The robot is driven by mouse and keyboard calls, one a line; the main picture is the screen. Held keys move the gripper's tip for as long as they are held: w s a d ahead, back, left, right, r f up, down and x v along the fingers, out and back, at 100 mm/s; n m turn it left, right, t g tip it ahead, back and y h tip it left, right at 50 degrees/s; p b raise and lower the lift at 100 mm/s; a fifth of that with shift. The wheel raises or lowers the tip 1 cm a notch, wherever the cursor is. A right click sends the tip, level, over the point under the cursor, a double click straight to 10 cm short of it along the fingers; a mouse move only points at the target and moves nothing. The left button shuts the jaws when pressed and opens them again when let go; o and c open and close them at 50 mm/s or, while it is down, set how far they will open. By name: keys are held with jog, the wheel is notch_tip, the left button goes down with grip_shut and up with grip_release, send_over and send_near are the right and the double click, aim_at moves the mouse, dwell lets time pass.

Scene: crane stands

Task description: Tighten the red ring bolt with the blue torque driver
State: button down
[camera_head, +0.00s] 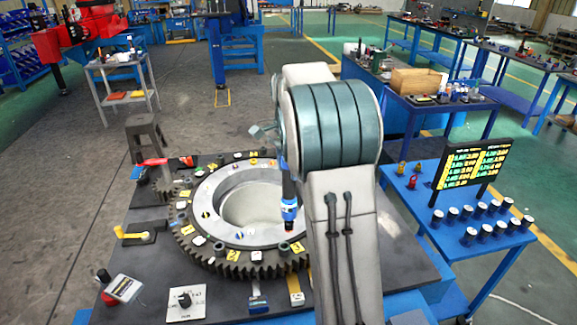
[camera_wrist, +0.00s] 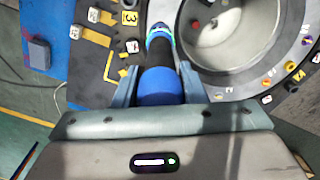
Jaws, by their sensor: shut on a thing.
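The blue torque driver (camera_head: 289,208) is held upright by my gripper (camera_wrist: 158,92), in front of the grey ring's right side. In the wrist view its blue end (camera_wrist: 160,87) sits between both fingers, with a black body and blue collar beyond. Its working tip is not clear in either view. The large toothed ring (camera_head: 222,262) lies flat on a dark bench, with a pale grey inner ring (camera_head: 213,222) carrying small coloured bolts. A small red spot (camera_head: 237,155) on its far side may be the red ring bolt; I cannot tell for certain. My arm hides the ring's right part.
A blue side table (camera_head: 455,190) at right holds red (camera_head: 412,181) and yellow (camera_head: 402,167) pieces, several capped cylinders (camera_head: 472,236) and a lettered board (camera_head: 470,170). A red-handled tool (camera_head: 165,161) and a yellow handle (camera_head: 132,234) lie left of the ring. Numbered tags surround it.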

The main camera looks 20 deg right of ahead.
jog(key=shift+r+p, duration=1.3)
jog(key=shift+r, duration=1.1)
